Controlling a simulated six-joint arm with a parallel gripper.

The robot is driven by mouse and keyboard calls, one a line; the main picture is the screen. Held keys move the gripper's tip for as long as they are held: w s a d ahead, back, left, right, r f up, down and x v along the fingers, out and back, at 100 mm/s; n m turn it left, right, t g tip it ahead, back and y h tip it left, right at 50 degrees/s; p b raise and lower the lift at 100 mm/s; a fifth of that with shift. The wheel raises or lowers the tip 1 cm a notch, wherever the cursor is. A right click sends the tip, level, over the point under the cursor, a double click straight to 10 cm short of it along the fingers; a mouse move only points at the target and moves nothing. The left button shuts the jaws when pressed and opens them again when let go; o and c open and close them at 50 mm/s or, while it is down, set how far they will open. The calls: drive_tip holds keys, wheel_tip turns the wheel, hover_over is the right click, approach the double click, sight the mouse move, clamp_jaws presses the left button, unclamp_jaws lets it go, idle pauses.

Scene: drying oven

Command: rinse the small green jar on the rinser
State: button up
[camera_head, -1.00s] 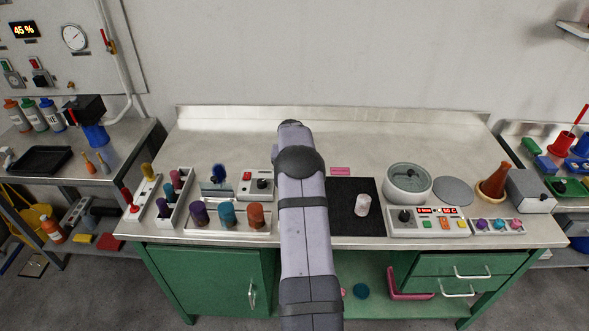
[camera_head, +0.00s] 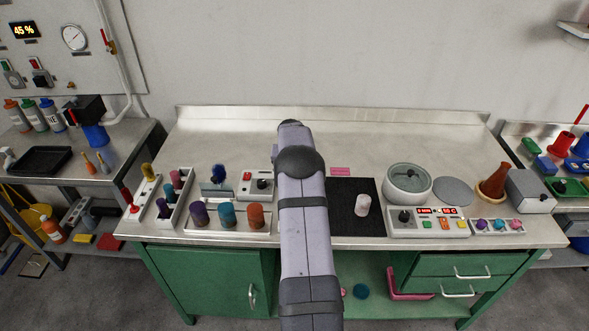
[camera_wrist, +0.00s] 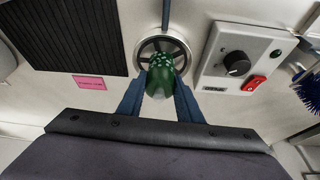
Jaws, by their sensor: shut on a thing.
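The small green jar (camera_wrist: 163,75) with pale specks is in the wrist view, between the two blue fingers of my gripper (camera_wrist: 160,88). The fingers are shut on it from both sides. In the head view my arm hides the gripper, jar and rinser.
A control box with a black knob (camera_wrist: 236,65) and red switch stands right beside the rinser. A blue brush (camera_wrist: 309,90) is farther right. A black mat (camera_head: 345,222) bears a pale jar (camera_head: 362,205). A rack (camera_head: 243,228) holds several coloured jars. The bench's back is clear.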

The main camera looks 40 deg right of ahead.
drive_tip(key=shift+r+p, duration=1)
drive_tip(key=shift+r, duration=0.85)
drive_tip(key=shift+r, duration=0.15)
drive_tip(key=shift+r+p, duration=0.85)
drive_tip(key=shift+r, duration=0.4)
